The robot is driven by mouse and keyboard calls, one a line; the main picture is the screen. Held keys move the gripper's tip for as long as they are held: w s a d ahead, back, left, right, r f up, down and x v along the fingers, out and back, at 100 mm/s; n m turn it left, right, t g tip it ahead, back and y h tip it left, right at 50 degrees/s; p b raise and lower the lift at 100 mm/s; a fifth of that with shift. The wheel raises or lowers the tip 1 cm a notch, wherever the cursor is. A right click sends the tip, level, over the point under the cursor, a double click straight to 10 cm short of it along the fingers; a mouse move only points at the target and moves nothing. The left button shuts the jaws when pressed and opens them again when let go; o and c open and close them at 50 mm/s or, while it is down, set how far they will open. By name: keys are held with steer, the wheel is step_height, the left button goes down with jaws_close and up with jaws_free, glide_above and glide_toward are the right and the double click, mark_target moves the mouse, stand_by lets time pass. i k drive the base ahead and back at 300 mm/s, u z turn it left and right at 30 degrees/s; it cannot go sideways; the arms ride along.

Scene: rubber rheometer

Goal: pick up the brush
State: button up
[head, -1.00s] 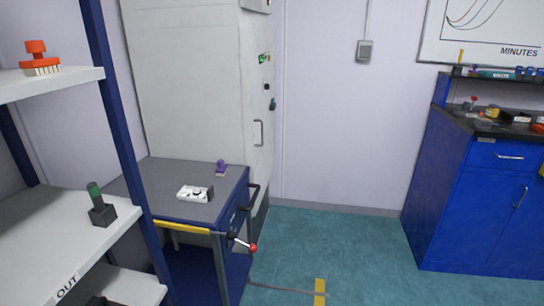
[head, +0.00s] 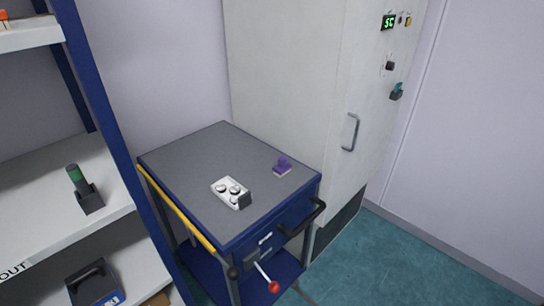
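An orange brush (head: 4,15) is at the top left corner of the head view, on the upper white shelf (head: 28,36). Most of it is cut off by the picture's left edge. A small purple knobbed object (head: 282,165) with a paler base stands on the grey top of the cart (head: 215,155); I cannot tell whether it is also a brush. My gripper is not in view.
A white tray with round pieces (head: 231,193) lies on the cart, which has a black handle (head: 305,218) and a red-knobbed lever (head: 272,286). A green-topped tool (head: 76,175) stands on the middle shelf. A tall grey cabinet (head: 300,80) stands behind. Floor is clear at right.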

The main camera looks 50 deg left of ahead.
mark_target(280, 169)
steer(key=u, duration=0.75)
steer(key=i, duration=0.95)
steer(key=u, duration=1.05)
steer(key=i, duration=0.2)
steer(key=u, duration=0.2)
